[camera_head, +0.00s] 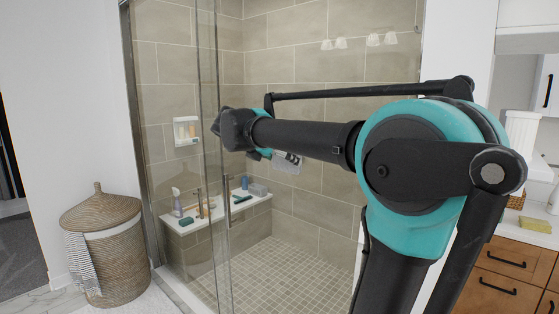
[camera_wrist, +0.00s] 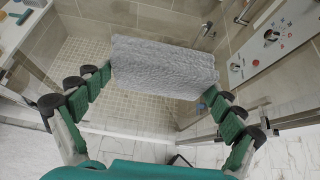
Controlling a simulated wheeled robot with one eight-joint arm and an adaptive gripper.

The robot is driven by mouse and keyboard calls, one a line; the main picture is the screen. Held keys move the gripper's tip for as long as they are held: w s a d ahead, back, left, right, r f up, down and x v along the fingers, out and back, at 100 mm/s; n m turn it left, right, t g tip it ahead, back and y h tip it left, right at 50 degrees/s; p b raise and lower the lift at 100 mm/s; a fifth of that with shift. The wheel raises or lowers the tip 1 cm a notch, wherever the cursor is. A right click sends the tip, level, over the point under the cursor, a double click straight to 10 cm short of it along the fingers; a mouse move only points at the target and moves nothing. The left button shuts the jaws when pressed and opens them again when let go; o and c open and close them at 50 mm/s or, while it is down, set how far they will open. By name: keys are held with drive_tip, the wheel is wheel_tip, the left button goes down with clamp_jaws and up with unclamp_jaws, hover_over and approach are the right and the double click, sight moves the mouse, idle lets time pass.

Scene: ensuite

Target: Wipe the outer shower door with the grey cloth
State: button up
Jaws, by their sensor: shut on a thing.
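The grey cloth (camera_wrist: 165,67) is a thick, fluffy roll or folded bundle in the wrist view. My gripper (camera_wrist: 160,82) is shut on it, with a green-padded finger at each end. In the head view my arm reaches left to the glass shower front, and its wrist (camera_head: 238,130) overlaps the upright edges of the glass. The glass shower door (camera_head: 207,100) is clear with metal edges and upright handles (camera_head: 227,215). I cannot tell whether the cloth touches the glass.
A wicker basket (camera_head: 102,245) with a striped towel stands left of the shower. Inside, a bench (camera_head: 180,228) holds bottles and small items. A control panel (camera_wrist: 270,38) is on the shower wall. A wooden vanity (camera_head: 510,262) stands at right.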

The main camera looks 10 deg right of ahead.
drive_tip(key=s+d, duration=0.6)
drive_tip(key=s, duration=0.2)
idle(1.0)
drive_tip(key=w+a, duration=1)
drive_tip(key=w, duration=0.4)
idle(1.8)
drive_tip(key=shift+a, duration=0.15)
drive_tip(key=shift+s+a, duration=0.55)
drive_tip(key=shift+a, duration=0.25)
drive_tip(key=shift+s+a, duration=0.6)
drive_tip(key=shift+a, duration=0.2)
drive_tip(key=shift+s+a, duration=0.55)
drive_tip(key=shift+a, duration=0.25)
drive_tip(key=shift+a, duration=0.1)
drive_tip(key=shift+s+a, duration=0.9)
drive_tip(key=shift+a, duration=0.2)
